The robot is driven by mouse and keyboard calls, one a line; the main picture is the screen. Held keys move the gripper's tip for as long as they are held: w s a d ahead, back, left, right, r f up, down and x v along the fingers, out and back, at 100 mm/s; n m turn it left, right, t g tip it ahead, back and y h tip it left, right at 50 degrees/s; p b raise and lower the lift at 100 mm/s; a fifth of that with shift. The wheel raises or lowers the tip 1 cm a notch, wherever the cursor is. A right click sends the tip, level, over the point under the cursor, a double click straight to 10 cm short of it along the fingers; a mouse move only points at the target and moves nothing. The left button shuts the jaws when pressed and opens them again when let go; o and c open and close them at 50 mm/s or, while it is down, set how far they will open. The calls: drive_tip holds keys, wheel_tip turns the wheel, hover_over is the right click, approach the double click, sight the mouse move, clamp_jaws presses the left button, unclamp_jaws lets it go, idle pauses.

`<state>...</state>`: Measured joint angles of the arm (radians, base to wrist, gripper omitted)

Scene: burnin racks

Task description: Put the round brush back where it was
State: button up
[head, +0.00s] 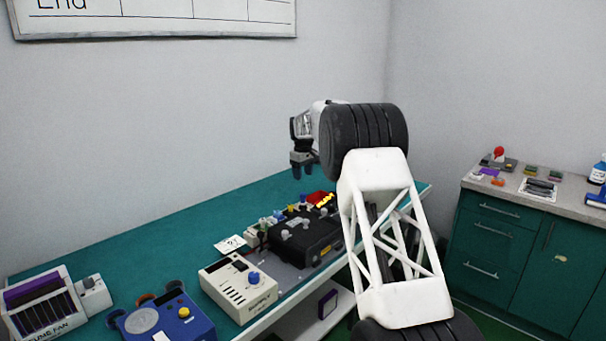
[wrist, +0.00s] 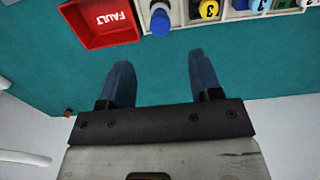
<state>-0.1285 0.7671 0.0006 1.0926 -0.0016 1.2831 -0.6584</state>
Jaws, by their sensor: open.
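I cannot clearly pick out the round brush in either view. My gripper (head: 302,172) hangs fingers-down over the far end of the teal workbench (head: 190,225). In the wrist view my gripper (wrist: 160,65) has its two blue-grey fingers wide apart, with only bare teal surface between them. A blue-topped round piece (wrist: 160,20) stands just beyond the fingertips, apart from them; I cannot tell what it is. It stands between a red bin marked FAULT (wrist: 103,36) and a pale rack (wrist: 228,14) holding numbered round pieces.
A black unit (head: 305,238) stands mid-bench. Nearer are a beige supply box (head: 238,287), a blue device (head: 165,318) and a fan unit (head: 45,305). At right, a counter (head: 475,182) holds small items, including a white tray (head: 524,188). The bench's back left is clear.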

idle(0.3)
drive_tip(key=s+d+r+m, duration=0.1)
drive_tip(key=s+d+r, duration=0.2)
drive_tip(key=s+r, duration=0.4)
drive_tip(key=s+d+r+m, duration=0.1)
drive_tip(key=s+d+r, duration=0.1)
drive_tip(key=s+r, duration=0.5)
drive_tip(key=s+d+r+m+t, duration=0.1)
drive_tip(key=s+d+r, duration=0.15)
drive_tip(key=s, duration=0.95)
drive_tip(key=s+d+r+m, duration=0.2)
drive_tip(key=s+d, duration=0.1)
drive_tip(key=s, duration=0.9)
drive_tip(key=s+d+f+m, duration=0.1)
drive_tip(key=s+f, duration=0.2)
drive_tip(key=s, duration=1.1)
drive_tip(key=s+d+f+m+t, duration=0.1)
drive_tip(key=s+f, duration=0.3)
drive_tip(key=s, duration=1)
drive_tip(key=s+d+f+m, duration=0.2)
drive_tip(key=s+f, duration=0.2)
drive_tip(key=s, duration=1.1)
drive_tip(key=shift+f+t, duration=0.2)
drive_tip(key=shift+t, duration=0.1)
drive_tip(key=shift+d, duration=0.1)
